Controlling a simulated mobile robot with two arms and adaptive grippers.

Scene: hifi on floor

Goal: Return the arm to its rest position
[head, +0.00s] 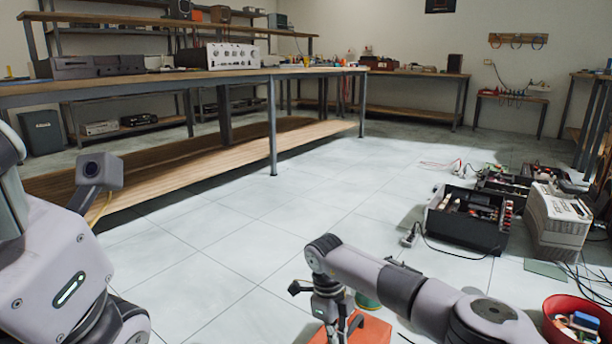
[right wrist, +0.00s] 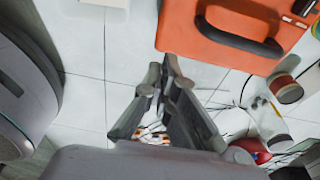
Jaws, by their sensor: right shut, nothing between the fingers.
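My right arm (head: 400,285) reaches in from the lower right in the head view, bent over the floor. My right gripper (head: 340,326) points down by an orange toolbox (head: 372,330) at the bottom edge. In the right wrist view the fingers (right wrist: 166,72) are together with nothing between them. The orange toolbox (right wrist: 215,52) with its dark handle lies just beyond the fingertips there. Part of my left arm (head: 60,260) shows at the left of the head view, but its gripper is outside the picture.
A long workbench (head: 200,75) stands at the left and back. An opened black hi-fi unit (head: 465,222) and a pale unit (head: 560,222) sit on the floor at right, with loose cables. A red bowl (head: 553,325) is at lower right. The middle floor is clear.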

